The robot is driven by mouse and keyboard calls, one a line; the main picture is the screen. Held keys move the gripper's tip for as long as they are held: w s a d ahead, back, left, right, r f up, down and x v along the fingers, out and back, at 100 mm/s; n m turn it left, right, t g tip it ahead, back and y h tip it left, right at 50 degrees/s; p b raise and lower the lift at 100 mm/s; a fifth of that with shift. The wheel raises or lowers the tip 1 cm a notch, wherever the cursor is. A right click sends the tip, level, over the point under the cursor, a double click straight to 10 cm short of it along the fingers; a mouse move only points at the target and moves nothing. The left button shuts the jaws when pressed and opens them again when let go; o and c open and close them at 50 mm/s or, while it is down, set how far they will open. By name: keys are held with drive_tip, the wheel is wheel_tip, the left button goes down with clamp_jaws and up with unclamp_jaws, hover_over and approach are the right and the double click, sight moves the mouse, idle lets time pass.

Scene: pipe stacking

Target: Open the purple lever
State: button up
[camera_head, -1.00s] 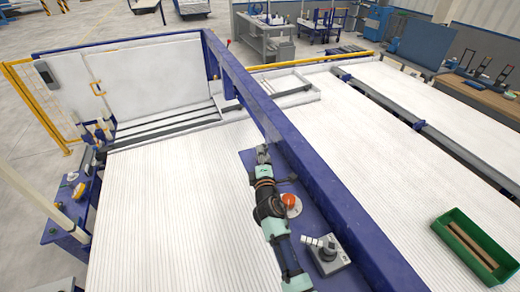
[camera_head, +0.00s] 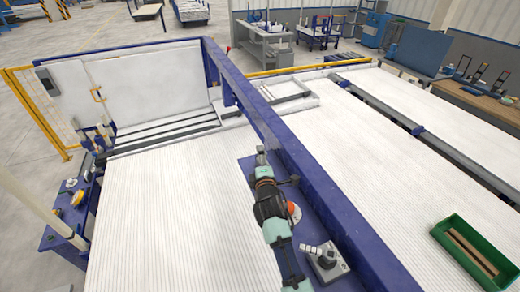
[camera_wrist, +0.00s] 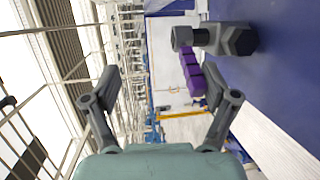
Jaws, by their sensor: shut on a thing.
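The purple lever (camera_wrist: 192,72) shows in the wrist view as a segmented bar beside a dark grey hexagonal fitting (camera_wrist: 232,40) on a blue surface. My gripper (camera_wrist: 164,82) has its two grey fingers on either side of it. The lever lies close to the right finger, with a visible gap to the left finger; exact contact is unclear. In the head view my gripper (camera_head: 262,152) is at the blue plate by the blue beam. The lever cannot be made out there.
A long blue beam (camera_head: 310,160) runs beside my arm. A grey knobbed device (camera_head: 324,262) and an orange-red button (camera_head: 294,212), partly hidden by my arm, sit on the blue plate. A green bin (camera_head: 466,250) stands at the right. The white ribbed surface at left is clear.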

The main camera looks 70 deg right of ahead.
drive_tip(key=shift+s+a+r+p, duration=0.6)
drive_tip(key=shift+a+p, duration=0.1)
drive_tip(key=shift+a, duration=0.15)
drive_tip(key=shift+s+a+r+p, duration=0.55)
drive_tip(key=shift+s+a+p, duration=0.1)
drive_tip(key=shift+a, duration=0.15)
drive_tip(key=c, duration=0.4)
drive_tip(key=s+a, duration=0.1)
drive_tip(key=s+a+f, duration=0.1)
drive_tip(key=shift+s+a, duration=0.15)
drive_tip(key=shift+a, duration=0.25)
